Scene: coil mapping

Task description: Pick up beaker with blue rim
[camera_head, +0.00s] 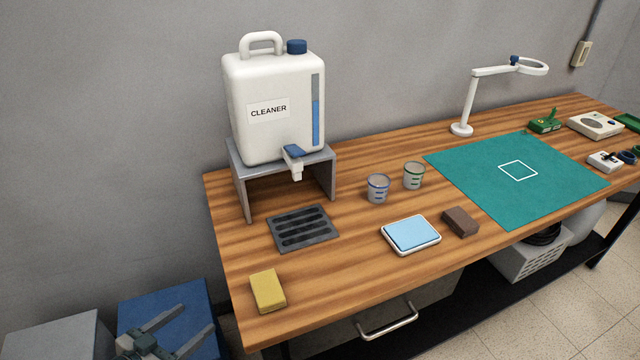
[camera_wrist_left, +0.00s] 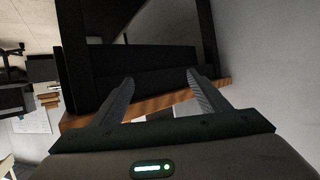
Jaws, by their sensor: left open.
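The beaker with the blue rim (camera_head: 377,188) stands upright on the wooden bench, in front of and to the right of the cleaner jug's stand. A similar beaker with a green rim (camera_head: 414,175) stands just to its right, a small gap apart. My left gripper (camera_head: 183,327) is low at the bottom left of the head view, away from the beakers, with its two fingers spread and nothing between them. The fingers also show apart and empty in the left wrist view (camera_wrist_left: 160,77). The beakers are not in the wrist view. My right gripper is not in view.
The white cleaner jug (camera_head: 262,130) sits on a grey stand (camera_head: 240,188) over a dark drain grate (camera_head: 303,228). A yellow sponge (camera_head: 268,291), a blue-topped pad (camera_head: 411,234) and a brown block (camera_head: 460,221) lie toward the front. A green mat (camera_head: 470,180) is right.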

